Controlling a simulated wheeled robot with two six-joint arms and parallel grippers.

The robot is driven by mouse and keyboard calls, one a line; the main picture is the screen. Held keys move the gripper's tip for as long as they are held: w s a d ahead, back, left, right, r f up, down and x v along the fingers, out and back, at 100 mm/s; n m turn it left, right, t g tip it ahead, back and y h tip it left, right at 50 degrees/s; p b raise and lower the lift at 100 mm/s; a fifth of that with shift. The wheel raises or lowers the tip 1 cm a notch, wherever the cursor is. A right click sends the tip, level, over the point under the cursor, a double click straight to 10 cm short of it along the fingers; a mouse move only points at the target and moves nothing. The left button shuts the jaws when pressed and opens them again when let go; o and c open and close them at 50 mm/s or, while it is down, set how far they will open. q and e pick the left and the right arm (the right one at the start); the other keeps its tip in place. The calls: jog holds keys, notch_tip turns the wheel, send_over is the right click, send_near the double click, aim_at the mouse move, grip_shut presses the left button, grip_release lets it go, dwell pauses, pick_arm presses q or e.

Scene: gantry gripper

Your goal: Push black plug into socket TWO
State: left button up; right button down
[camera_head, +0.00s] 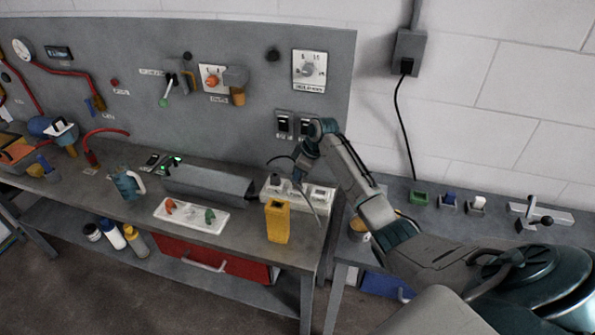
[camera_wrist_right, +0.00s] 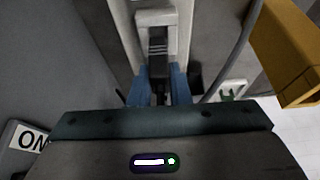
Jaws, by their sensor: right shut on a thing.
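My right gripper (camera_head: 298,173) is low over the white socket strip (camera_head: 321,193) at the right end of the grey bench. In the wrist view, the blue fingers of my right gripper (camera_wrist_right: 160,90) are shut on the black plug (camera_wrist_right: 158,46). The plug is lined up with a raised white socket housing (camera_wrist_right: 151,17) on the strip. I cannot tell how deep the plug sits, and no socket number is readable. In the head view my gripper hides the plug. My left gripper is not in view.
A yellow box (camera_head: 278,222) stands in front of the strip near the bench edge. A long grey housing (camera_head: 208,184) lies left of the strip. A white tray (camera_head: 191,217) is nearer the front. Wall switches (camera_head: 284,124) sit behind my right arm.

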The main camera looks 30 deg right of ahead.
aim_at(298, 185)
jog(key=shift+p, duration=0.8)
dwell(1.5)
jog(key=shift+f+b, duration=0.65)
jog(key=shift+f, duration=0.8)
jog(key=c, duration=1.3)
grip_release()
jog(key=b+v, duration=0.4)
jog(key=v, duration=0.6)
jog(key=shift+s+d+r, duration=0.15)
jog(key=shift+r, duration=0.2)
jog(key=shift+f, duration=0.15)
